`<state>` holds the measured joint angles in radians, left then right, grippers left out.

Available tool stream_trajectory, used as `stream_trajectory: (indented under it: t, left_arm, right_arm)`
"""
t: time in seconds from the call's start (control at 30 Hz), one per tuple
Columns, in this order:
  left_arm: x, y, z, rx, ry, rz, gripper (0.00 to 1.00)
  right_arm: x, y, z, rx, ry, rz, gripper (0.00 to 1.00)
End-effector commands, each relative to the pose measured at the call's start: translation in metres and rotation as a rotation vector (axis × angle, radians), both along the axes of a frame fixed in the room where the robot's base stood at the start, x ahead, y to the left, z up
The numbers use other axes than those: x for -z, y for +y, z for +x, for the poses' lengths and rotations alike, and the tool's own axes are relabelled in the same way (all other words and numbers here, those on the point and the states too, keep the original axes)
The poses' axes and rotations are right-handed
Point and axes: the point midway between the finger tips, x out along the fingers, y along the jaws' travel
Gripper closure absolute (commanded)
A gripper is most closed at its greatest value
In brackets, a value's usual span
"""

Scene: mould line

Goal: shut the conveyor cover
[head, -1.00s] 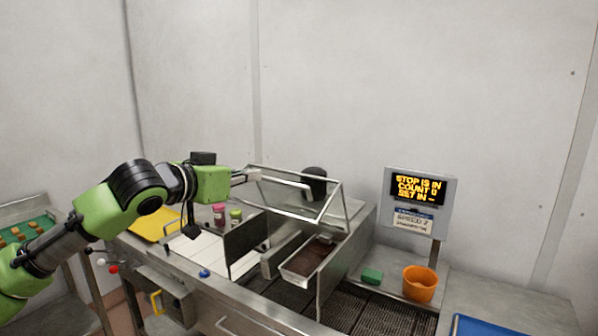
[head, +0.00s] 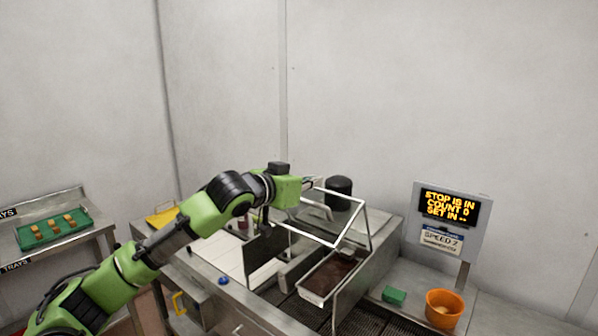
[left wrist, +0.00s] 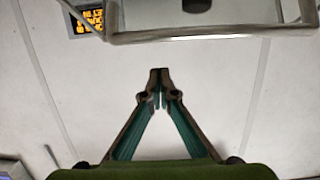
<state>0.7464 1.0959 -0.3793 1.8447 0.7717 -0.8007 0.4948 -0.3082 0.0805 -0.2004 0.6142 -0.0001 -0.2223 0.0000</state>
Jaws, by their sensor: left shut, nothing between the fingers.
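The conveyor cover (head: 352,224) is a metal-framed, see-through guard. It stands raised and tilted above the conveyor, with a mould tray (head: 314,284) of dark brown filling beneath. My left gripper (head: 314,183) is shut and empty at the far upper side of the cover's frame; I cannot tell whether it touches. In the left wrist view, the closed fingertips (left wrist: 160,76) point towards the cover's bar (left wrist: 200,37), with a gap between them in the picture. The left end of the cover is partly hidden by my wrist. My right gripper is out of view.
A dark cylinder (head: 338,190) stands behind the cover. A green tray (head: 54,230) lies on the left table.

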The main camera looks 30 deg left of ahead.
Motion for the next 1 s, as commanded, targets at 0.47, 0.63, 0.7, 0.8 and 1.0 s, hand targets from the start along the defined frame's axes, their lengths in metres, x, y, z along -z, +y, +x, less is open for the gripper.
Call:
stream_trajectory:
  t: [0.47,0.63,0.7,0.8,1.0]
  left_arm:
    - [0.034,0.001,-0.016,0.000,0.001,0.001,1.00]
    - [0.035,0.001,-0.017,0.000,-0.001,0.001,1.00]
    - [0.035,0.001,-0.017,0.000,-0.001,0.001,1.00]
    - [0.035,0.001,-0.017,0.000,-0.001,0.001,1.00]
    - [0.038,0.001,-0.016,0.000,-0.008,-0.001,1.00]
  right_arm:
    - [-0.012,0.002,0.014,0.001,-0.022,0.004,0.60]
    - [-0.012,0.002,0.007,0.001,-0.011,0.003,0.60]
    - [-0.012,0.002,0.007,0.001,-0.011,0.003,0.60]
    - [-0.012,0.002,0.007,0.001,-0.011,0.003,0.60]
    - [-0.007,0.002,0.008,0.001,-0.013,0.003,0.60]
